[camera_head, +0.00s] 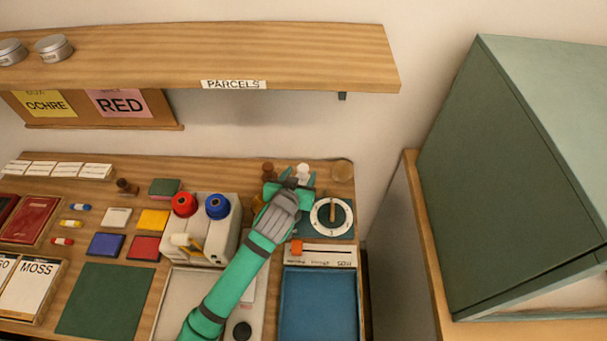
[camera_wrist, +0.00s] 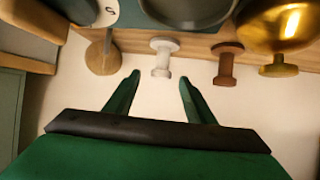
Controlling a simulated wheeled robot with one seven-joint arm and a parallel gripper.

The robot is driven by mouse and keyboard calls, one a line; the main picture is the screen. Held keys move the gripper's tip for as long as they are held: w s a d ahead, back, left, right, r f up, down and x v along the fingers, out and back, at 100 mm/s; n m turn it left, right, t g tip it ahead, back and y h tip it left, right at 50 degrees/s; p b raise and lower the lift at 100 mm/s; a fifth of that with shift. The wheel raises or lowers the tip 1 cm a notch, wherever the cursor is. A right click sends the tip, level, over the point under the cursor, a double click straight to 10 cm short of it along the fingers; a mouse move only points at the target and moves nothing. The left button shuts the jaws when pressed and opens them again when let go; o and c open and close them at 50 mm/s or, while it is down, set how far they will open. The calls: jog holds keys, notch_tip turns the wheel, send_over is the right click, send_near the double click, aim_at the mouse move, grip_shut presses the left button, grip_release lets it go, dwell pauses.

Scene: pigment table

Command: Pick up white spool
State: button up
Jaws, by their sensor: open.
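The white spool (camera_head: 303,170) stands near the back edge of the table, below the shelf. In the wrist view the white spool (camera_wrist: 162,57) shows whole, with a wide flange at each end. My gripper (camera_head: 298,178) reaches over the table's back part, close to the spool. In the wrist view my gripper (camera_wrist: 160,77) is open and empty. Its two green fingertips point at the spool, one on either side of its lower end in the picture. I cannot tell whether the spool is between the fingers or just beyond them.
A brown spool (camera_wrist: 227,64) stands beside the white one. A brass vessel (camera_wrist: 280,28) is beyond it. A round wooden piece (camera_head: 342,170) lies to the right, and a white dial (camera_head: 332,216) is in front. The shelf (camera_head: 230,55) overhangs behind.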

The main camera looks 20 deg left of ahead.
aim_at(302, 174)
jog(key=x, duration=0.5)
jog(key=shift+w+f, duration=0.1)
jog(key=shift+f, duration=0.4)
jog(key=shift+a, duration=0.15)
jog(key=c, duration=1.1)
